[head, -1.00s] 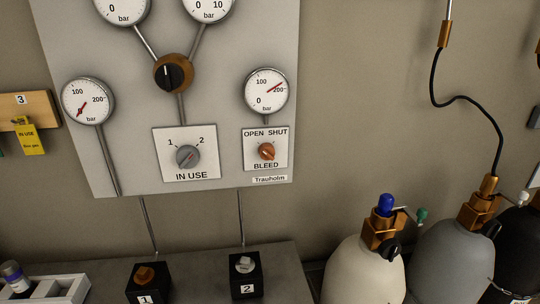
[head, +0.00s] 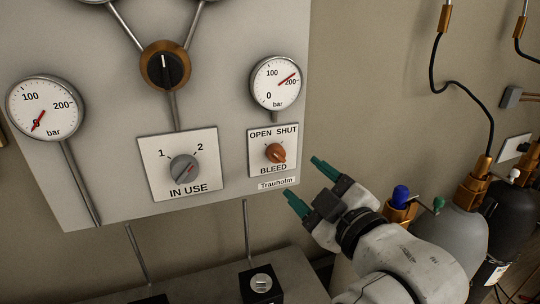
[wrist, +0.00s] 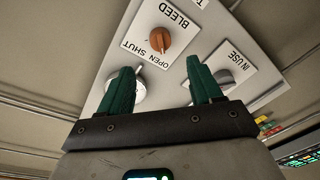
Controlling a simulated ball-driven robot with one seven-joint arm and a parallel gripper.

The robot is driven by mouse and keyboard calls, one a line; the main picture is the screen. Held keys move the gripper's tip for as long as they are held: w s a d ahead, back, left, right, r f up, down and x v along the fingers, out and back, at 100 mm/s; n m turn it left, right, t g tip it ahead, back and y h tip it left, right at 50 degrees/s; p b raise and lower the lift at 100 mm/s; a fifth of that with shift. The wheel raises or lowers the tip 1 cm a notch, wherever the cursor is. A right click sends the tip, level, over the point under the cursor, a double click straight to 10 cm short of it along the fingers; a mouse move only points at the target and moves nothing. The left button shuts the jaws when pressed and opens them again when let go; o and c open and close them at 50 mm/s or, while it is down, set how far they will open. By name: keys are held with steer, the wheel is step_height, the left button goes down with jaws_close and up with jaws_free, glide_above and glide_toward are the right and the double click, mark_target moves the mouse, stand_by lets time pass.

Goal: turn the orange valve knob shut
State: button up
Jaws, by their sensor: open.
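The orange valve knob (head: 275,153) sits on a white plate marked OPEN, SHUT and BLEED, at the lower right of the grey panel. Which mark it points to is too small to tell. My gripper (head: 310,186) has green fingers, spread apart and empty. In the head view it is to the right of and below the knob, apart from it. In the wrist view the picture is upside down, and the knob (wrist: 160,39) shows beyond the gap between the fingertips (wrist: 160,68), touched by neither.
A gauge (head: 276,82) is just above the bleed plate, its needle near 200. The grey IN USE knob (head: 184,168) is left of it. A black block with a knob (head: 261,283) stands on the bench below. Gas cylinders (head: 455,240) stand at right.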

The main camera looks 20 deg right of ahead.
mark_target(280, 157)
steer(key=w, duration=0.3)
steer(key=w+p, duration=0.1)
steer(key=w, duration=0.2)
steer(key=w+a+p, duration=0.1)
steer(key=w, duration=0.2)
steer(key=shift+w, duration=0.4)
steer(key=shift+c, duration=0.2)
steer(key=c, duration=1)
